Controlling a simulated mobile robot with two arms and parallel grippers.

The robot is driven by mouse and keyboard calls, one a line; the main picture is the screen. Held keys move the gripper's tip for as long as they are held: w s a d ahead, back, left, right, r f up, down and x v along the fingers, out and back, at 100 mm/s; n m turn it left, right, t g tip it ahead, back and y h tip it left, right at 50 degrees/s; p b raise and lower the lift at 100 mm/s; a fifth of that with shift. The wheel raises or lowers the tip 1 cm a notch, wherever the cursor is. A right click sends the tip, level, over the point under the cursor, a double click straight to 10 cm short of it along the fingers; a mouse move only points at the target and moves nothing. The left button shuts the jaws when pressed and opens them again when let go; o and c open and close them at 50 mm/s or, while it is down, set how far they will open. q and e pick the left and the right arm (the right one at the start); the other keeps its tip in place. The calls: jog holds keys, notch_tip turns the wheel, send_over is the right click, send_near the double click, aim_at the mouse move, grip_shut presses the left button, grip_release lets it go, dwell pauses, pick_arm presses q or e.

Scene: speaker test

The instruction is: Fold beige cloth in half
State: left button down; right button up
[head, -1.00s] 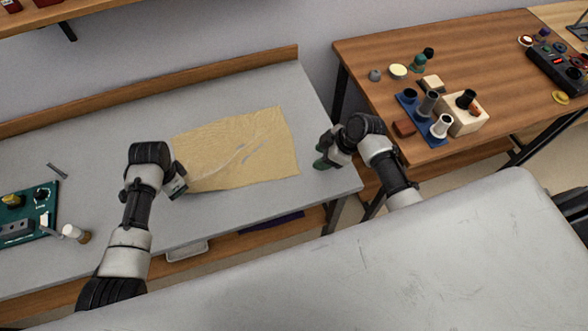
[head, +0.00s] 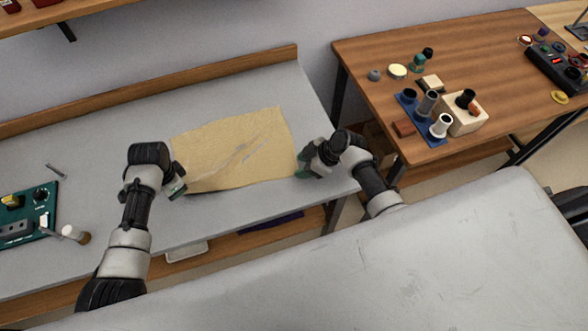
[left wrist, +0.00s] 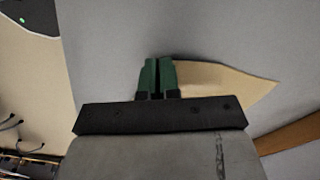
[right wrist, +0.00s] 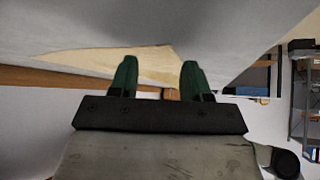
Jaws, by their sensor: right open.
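The beige cloth (head: 225,140) lies spread on the grey table, with faint wrinkles running diagonally from its near left corner. It also shows in the left wrist view (left wrist: 220,85) and the right wrist view (right wrist: 95,60). My left gripper (head: 176,191) is at that near left corner. In the left wrist view its green fingers (left wrist: 158,65) are close together at the cloth's edge, shut on the cloth; the pinched part is hidden. My right gripper (head: 301,172) is low beside the near right corner. In the right wrist view its fingers (right wrist: 157,68) are apart, with cloth beyond them.
A green board with knobs (head: 28,212) and a white-and-brown cylinder (head: 75,234) sit at the table's left. A wooden ledge (head: 150,88) runs along the back. A wooden table (head: 465,55) with several small items stands at right. The grey table is clear behind the cloth.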

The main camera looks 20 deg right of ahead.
jog(key=shift+w+a+f, duration=0.15)
jog(key=shift+a+f, duration=0.15)
jog(key=shift+f, duration=0.15)
jog(key=shift+a, duration=0.1)
grip_shut()
dwell(0.5)
jog(key=shift+r, duration=2.45)
